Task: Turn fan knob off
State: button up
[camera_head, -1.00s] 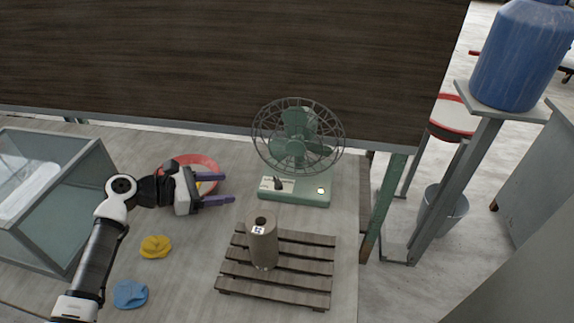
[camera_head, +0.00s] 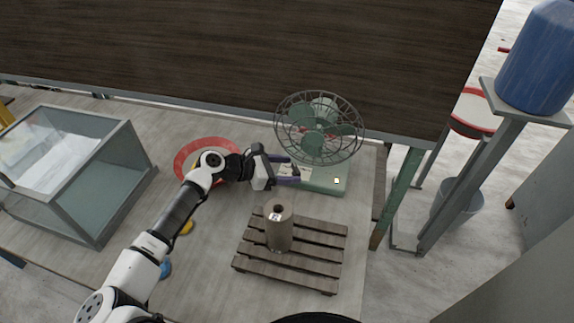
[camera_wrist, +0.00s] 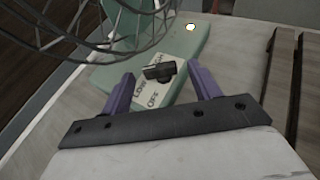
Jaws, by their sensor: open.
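The green desk fan (camera_head: 318,128) with a wire cage stands at the back of the table, and its base also shows in the wrist view (camera_wrist: 185,52). The black fan knob (camera_wrist: 160,72) sits on a pale label plate with the words LOW, HIGH and OFF. The knob's handle lies roughly crosswise in the wrist view. A small light (camera_wrist: 190,27) on the base glows. My gripper (camera_head: 292,171) is open at the front left of the base. In the wrist view its purple fingers (camera_wrist: 158,88) stand apart on either side of the knob, and I cannot tell whether they touch it.
A grey cylinder (camera_head: 279,230) stands on a wooden slatted rack (camera_head: 318,268) in front of the fan. A red-rimmed dish (camera_head: 183,155) lies behind my arm, and a glass-sided box (camera_head: 125,190) stands at the left. The fan cage is close above my gripper.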

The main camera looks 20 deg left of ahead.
jog(key=shift+w+d+f, duration=0.1)
jog(key=shift+w+d, duration=0.05)
jog(key=shift+d, duration=0.05)
jog(key=c, duration=1)
jog(key=shift+n+t, duration=0.3)
jog(key=shift+s+d+n+t+y, duration=0.15)
jog(key=shift+s+n+t+y, duration=0.05)
jog(key=shift+n+t+y, duration=0.6)
jog(key=shift+s+d+n+t+y, duration=0.2)
jog(key=shift+n+t+y, duration=0.4)
jog(key=shift+n+y, duration=0.3)
jog(key=shift+s+d+n+t+y, duration=0.15)
jog(key=shift+n+t+y, duration=0.25)
jog(key=shift+n+y, duration=0.4)
jog(key=shift+d+n+t+y, duration=0.1)
jog(key=shift+n+t+y, duration=0.3)
jog(key=shift+n+y, duration=0.8)
jog(key=shift+y, duration=0.2)
